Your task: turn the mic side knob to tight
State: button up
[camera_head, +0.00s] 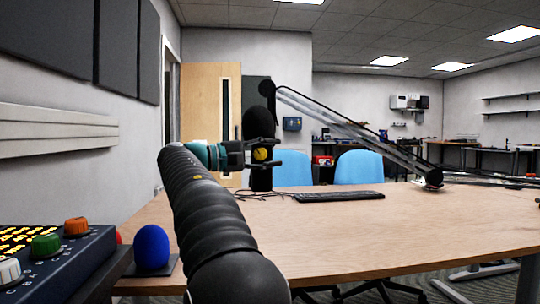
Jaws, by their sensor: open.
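The microphone, with its black foam top (258,122), hangs upright from a boom arm (350,130) above the table. A round yellow knob (261,154) shows on the mic's side. My gripper (275,153) is at the mic, with its black fingers open, one above and one below the knob as seen here. I cannot tell whether the fingers touch the knob. My dark arm with a teal wrist band reaches up from the bottom of the view. Part of the mic body (261,181) shows below the gripper. The knob's marking is too small to read.
A black keyboard (338,196) and thin cables lie on the wooden table (400,225). Two blue chairs (359,167) stand behind it. A mixer with coloured knobs (45,244) and a blue foam ball (152,246) are at the lower left. The table's right half is mostly clear.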

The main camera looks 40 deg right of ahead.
grip_shut()
jog(key=shift+r+y+p, duration=0.1)
jog(key=shift+y+p, duration=0.2)
jog(key=shift+p, duration=0.75)
jog(key=shift+m+t+y+p, duration=0.35)
jog(key=shift+y+p, duration=0.35)
jog(key=shift+p, duration=0.25)
jog(key=t+y+p, duration=0.1)
jog(key=p, duration=0.1)
jog(key=f+m+y+p, duration=0.1)
jog(key=y, duration=0.1)
jog(key=shift+w+a+f+t+p, duration=0.1)
jog(key=shift+t+p, duration=0.25)
